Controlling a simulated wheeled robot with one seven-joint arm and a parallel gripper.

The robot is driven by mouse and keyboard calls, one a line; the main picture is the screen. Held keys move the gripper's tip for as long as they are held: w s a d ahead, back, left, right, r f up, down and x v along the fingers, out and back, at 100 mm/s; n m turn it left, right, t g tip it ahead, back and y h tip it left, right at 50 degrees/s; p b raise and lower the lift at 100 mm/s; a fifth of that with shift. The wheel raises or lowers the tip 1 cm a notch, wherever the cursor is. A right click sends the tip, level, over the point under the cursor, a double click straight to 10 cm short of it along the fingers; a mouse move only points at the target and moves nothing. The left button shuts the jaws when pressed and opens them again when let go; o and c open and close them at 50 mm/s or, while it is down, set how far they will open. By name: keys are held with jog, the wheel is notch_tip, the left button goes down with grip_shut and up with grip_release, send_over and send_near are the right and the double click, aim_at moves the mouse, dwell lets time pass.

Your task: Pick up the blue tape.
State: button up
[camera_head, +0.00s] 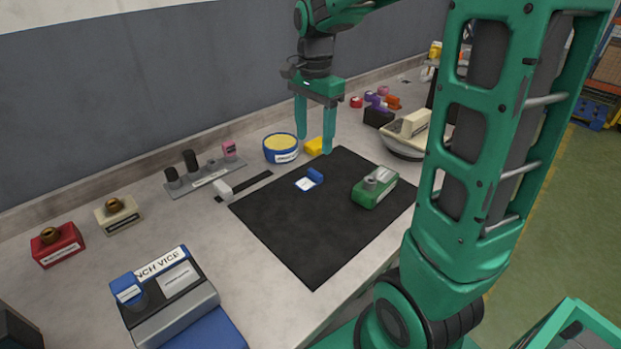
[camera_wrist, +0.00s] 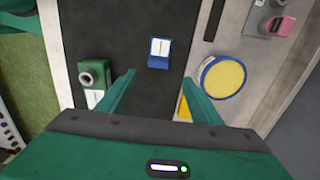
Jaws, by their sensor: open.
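A small blue piece with a white label (camera_head: 310,180) lies on the black mat; it also shows in the wrist view (camera_wrist: 158,53). A round blue container with a yellow top (camera_head: 281,148) stands beyond the mat and shows at the right of the wrist view (camera_wrist: 222,77). I cannot read for sure which of these is the blue tape. My gripper (camera_head: 315,144) is open and empty, pointing down above the bench near the mat's far edge. In the wrist view its fingertips (camera_wrist: 160,77) are apart, with the small blue piece ahead, between their lines.
A green device (camera_head: 375,187) sits on the black mat (camera_head: 310,235). A yellow block (camera_head: 318,146) is by my fingers. A bench vice (camera_head: 165,295), a red block (camera_head: 57,244) and a grey rack (camera_head: 205,177) stand left. A cream scale-like device (camera_head: 408,135) stands right.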

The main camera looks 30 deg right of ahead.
aim_at(316, 172)
jog(key=f, duration=1)
jog(key=shift+s+d, duration=0.1)
jog(key=shift+d, duration=0.15)
jog(key=c, duration=1.1)
